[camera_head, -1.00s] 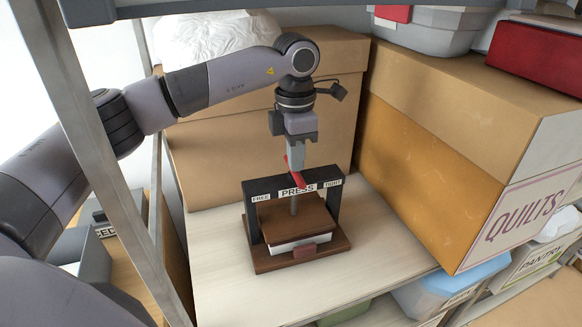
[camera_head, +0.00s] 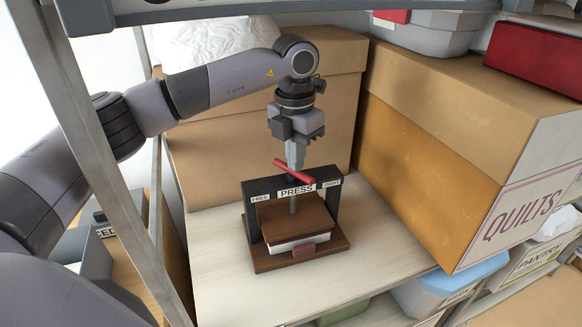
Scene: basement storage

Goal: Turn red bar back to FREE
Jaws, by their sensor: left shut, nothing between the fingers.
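The press (camera_head: 248,190) stands on the shelf board, with a black frame, a wooden base and a wooden plate under a screw. Its labels read FREE on the left, PRESS in the middle and TIGHT, hard to read, on the right. The red bar (camera_head: 300,174) lies across the top of the screw, slanting from upper left to lower right. My left gripper (camera_head: 295,164) points down, shut, right at the bar's middle from behind or above; whether it touches the bar I cannot tell. My right gripper is out of view.
A large QUILTS box (camera_head: 440,150) stands close on the right and a cardboard box (camera_head: 220,165) behind. A metal shelf post (camera_head: 100,150) rises at the left. Bare board (camera_head: 375,225) lies right of the press.

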